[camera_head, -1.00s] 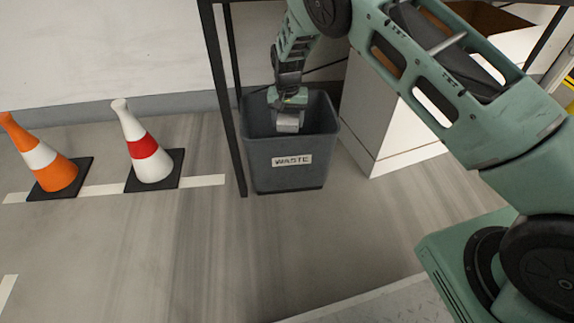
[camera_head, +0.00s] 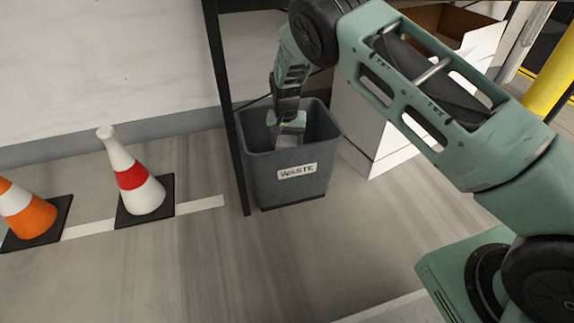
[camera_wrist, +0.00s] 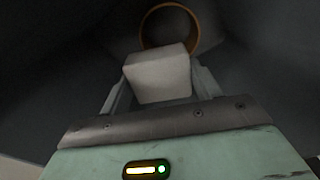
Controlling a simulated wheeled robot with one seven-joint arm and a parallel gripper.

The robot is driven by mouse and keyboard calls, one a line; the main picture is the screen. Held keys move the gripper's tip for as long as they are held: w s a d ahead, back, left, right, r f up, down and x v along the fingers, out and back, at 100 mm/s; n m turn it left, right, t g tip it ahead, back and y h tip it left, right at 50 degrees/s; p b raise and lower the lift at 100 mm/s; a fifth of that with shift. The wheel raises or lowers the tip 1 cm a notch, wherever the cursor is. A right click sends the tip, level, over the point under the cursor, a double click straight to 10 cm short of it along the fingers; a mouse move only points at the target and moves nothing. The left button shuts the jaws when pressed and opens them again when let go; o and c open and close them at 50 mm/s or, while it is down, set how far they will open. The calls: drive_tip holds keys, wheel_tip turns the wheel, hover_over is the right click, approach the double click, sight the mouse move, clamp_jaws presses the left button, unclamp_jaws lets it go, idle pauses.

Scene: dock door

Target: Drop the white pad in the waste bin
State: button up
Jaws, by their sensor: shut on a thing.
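The grey waste bin (camera_head: 288,184) with a "WASTE" label stands on the floor by a black table leg. My gripper (camera_head: 289,138) points down inside the bin's opening. In the wrist view my gripper (camera_wrist: 160,85) is shut on the white pad (camera_wrist: 160,76), a pale block between the fingers. The pad is hard to make out in the head view, where it merges with the grey fingertips. The bin's dark inside surrounds the pad in the wrist view. An orange ring-shaped thing (camera_wrist: 145,30) shows beyond the pad, apparently inside the bin.
A red-and-white cone (camera_head: 133,178) and an orange-and-white cone (camera_head: 29,211) stand left of the bin. The black table leg (camera_head: 228,120) is close on the bin's left. A white box (camera_head: 372,125) stands right behind it. Floor in front is clear.

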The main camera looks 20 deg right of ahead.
sight(286, 142)
wheel_tip(286, 142, down, 7)
drive_tip(key=b, duration=0.3)
drive_tip(key=shift+r, duration=0.2)
drive_tip(key=shift+f, duration=0.25)
drive_tip(key=shift+f+b, duration=0.3)
drive_tip(key=shift+f, duration=0.1)
drive_tip(key=o, duration=1.1)
drive_tip(key=shift+o, duration=0.2)
drive_tip(key=shift+r, duration=0.1)
drive_tip(key=r+p, duration=0.2)
drive_tip(key=r, duration=0.2)
drive_tip(key=r+p, duration=0.2)
drive_tip(key=r, duration=0.2)
drive_tip(key=r+p, duration=0.2)
drive_tip(key=r, duration=0.2)
drive_tip(key=shift+s+a+r+p, duration=0.25)
drive_tip(key=shift+r+p, duration=0.05)
drive_tip(key=shift+p, duration=0.1)
drive_tip(key=shift+r, duration=0.25)
